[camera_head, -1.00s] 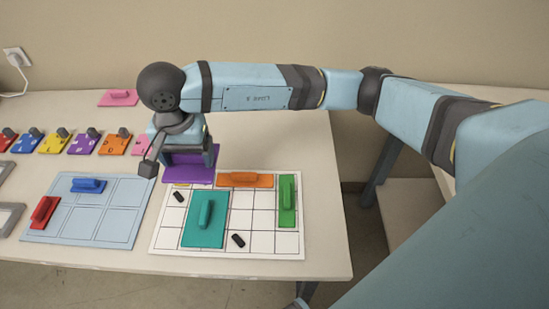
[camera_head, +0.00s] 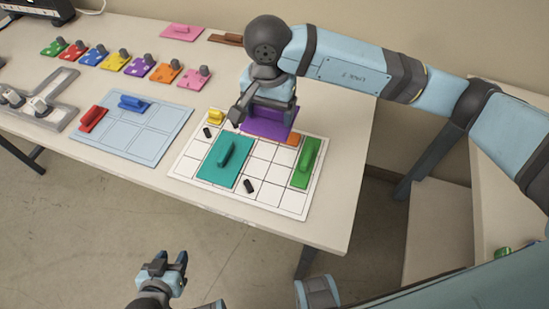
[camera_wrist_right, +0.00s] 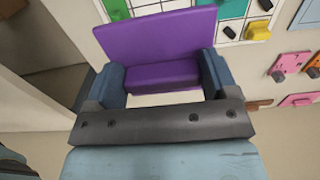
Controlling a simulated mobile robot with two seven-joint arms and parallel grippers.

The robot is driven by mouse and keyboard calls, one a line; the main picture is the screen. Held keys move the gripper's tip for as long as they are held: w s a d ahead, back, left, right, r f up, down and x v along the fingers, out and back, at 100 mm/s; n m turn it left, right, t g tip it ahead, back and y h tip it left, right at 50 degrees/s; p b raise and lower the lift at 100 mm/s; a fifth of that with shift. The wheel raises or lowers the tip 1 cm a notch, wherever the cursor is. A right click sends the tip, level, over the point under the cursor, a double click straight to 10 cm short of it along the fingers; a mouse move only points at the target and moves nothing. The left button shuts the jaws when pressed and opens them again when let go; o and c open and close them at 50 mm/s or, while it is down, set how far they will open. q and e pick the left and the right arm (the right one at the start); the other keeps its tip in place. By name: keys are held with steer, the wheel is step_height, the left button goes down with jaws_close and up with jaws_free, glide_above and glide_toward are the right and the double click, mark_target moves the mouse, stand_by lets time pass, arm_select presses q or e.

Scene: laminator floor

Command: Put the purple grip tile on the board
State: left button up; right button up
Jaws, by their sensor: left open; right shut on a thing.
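The purple grip tile (camera_head: 266,126) is in my right gripper (camera_head: 268,106), at the back edge of the white grid board (camera_head: 270,192). In the right wrist view the tile (camera_wrist_right: 155,36) sits between the two fingers (camera_wrist_right: 163,78), which are shut on its grip. The tile hides part of an orange tile (camera_head: 293,139); whether it touches the board I cannot tell. The board also bears a teal tile (camera_head: 212,168), a green tile (camera_head: 305,165), a yellow tile (camera_head: 216,117) and small black pieces. My left gripper (camera_head: 172,262) is open and empty, low in front of the table.
A light blue board (camera_head: 150,140) with a red tile (camera_head: 92,118) and a blue tile (camera_head: 134,103) lies left of the white board. A row of coloured knobbed pieces (camera_head: 138,67) and a pink tile (camera_head: 182,32) lie behind. Table space right of the board is clear.

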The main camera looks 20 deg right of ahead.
mark_target(269, 119)
step_height(269, 119, down, 17)
steer(key=shift+f, duration=0.15)
stand_by(0.4)
steer(key=shift+f, duration=0.25)
steer(key=o, duration=1.1)
steer(key=shift+r, duration=0.1)
step_height(269, 119, up, 12)
steer(key=shift+r, duration=0.2)
